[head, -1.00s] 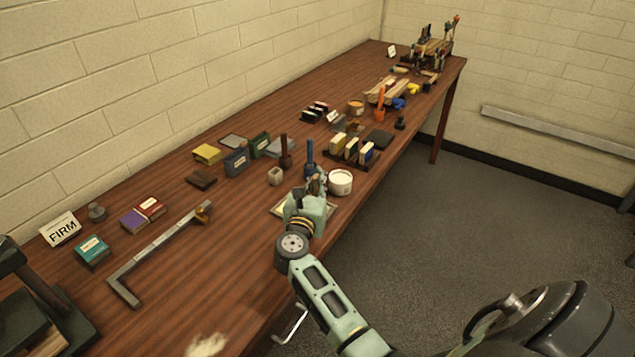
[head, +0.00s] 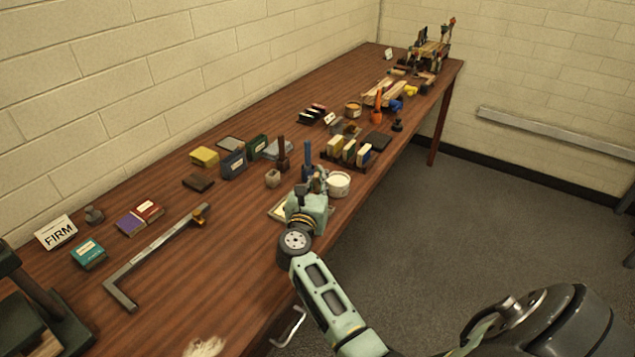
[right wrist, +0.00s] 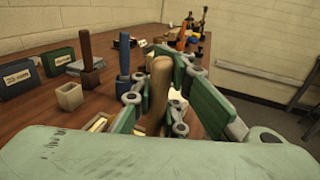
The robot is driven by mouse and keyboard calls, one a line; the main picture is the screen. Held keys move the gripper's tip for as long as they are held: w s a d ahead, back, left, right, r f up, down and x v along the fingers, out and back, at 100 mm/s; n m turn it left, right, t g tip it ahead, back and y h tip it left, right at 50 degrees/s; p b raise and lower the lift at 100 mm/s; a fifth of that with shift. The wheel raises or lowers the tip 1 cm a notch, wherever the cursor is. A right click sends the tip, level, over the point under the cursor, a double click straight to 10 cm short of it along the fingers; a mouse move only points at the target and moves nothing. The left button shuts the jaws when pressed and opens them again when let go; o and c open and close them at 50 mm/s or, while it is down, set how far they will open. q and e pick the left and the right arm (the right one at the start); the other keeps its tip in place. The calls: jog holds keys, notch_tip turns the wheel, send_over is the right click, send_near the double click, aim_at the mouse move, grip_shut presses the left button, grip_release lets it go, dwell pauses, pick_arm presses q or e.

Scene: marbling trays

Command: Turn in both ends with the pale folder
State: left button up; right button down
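My right gripper (head: 316,183) is low over the near edge of the table. In the right wrist view its fingers (right wrist: 160,88) are spread, with an upright tan, rounded wooden piece (right wrist: 158,92) between them. A gap shows on its right side, and its lower end is hidden behind my gripper. A pale flat panel with a darker rim (head: 277,209) lies partly hidden under the gripper. I cannot tell whether the tan piece is the pale folder. My left gripper is not in view.
A white pot (head: 339,185) stands right beside the gripper. A blue-handled tool (head: 307,158), a brown-handled tool (head: 282,152) and a small stone-coloured cup (head: 272,178) stand close behind. A metal square (head: 150,262) lies left. Bare wood lies between it and the gripper.

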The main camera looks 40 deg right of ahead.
jog(key=shift+w+d, duration=0.1)
jog(key=shift+d, duration=0.1)
dwell(0.4)
jog(key=shift+w+d, duration=0.15)
jog(key=shift+d, duration=0.15)
jog(key=shift+d+b, duration=0.2)
jog(key=shift+b, duration=0.1)
jog(key=shift+w+d, duration=0.1)
jog(key=shift+d, duration=0.1)
dwell(0.5)
notch_tip(320, 180, up, 7)
jog(key=p, duration=0.5)
jog(key=shift+f, duration=0.15)
dwell(0.4)
dwell(0.4)
